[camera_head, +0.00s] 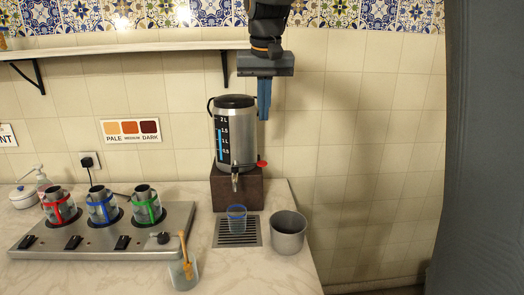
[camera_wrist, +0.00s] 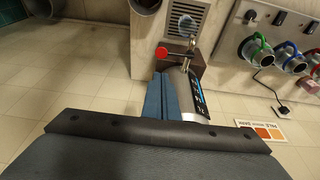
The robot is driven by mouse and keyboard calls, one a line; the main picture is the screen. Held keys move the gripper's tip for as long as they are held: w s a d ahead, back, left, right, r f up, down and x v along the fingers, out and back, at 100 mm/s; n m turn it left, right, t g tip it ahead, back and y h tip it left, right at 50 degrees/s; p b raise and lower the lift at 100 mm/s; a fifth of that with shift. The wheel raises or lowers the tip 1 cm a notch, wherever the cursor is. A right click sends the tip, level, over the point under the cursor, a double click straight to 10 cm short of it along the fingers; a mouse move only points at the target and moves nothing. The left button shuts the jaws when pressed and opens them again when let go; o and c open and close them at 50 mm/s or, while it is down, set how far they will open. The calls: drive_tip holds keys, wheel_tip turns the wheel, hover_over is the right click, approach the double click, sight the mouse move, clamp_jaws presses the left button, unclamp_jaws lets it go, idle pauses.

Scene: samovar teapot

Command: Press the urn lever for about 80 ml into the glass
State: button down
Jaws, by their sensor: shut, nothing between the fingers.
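The urn (camera_head: 234,135) is a steel cylinder with a black lid and a blue level gauge marked up to 2 L. It stands on a dark block, with its tap (camera_head: 235,180) facing forward and a red lever knob (camera_head: 262,164) at the right. A clear blue-rimmed glass (camera_head: 237,217) stands below the tap on the drip grate (camera_head: 238,238). My gripper (camera_head: 264,112) is shut and empty, pointing down beside the urn's upper right, apart from the lever. In the wrist view the fingers (camera_wrist: 160,82) are together, with the red knob (camera_wrist: 162,53) just beyond their tips.
A metal pot (camera_head: 288,232) stands right of the grate near the counter's right edge. A steel warmer (camera_head: 110,250) with several banded glass pots is at the left. A jar with a wooden spoon (camera_head: 184,272) stands in front. A shelf (camera_head: 130,49) runs behind at upper left.

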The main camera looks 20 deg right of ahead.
sight(263, 162)
drive_tip(key=p+x, duration=0.1)
drive_tip(key=x, duration=0.3)
drive_tip(key=p+x, duration=0.1)
drive_tip(key=x, duration=0.4)
drive_tip(key=s+p+x, duration=0.1)
drive_tip(key=x, duration=0.4)
drive_tip(key=shift+s+f+p, duration=0.15)
drive_tip(key=shift+p, duration=0.2)
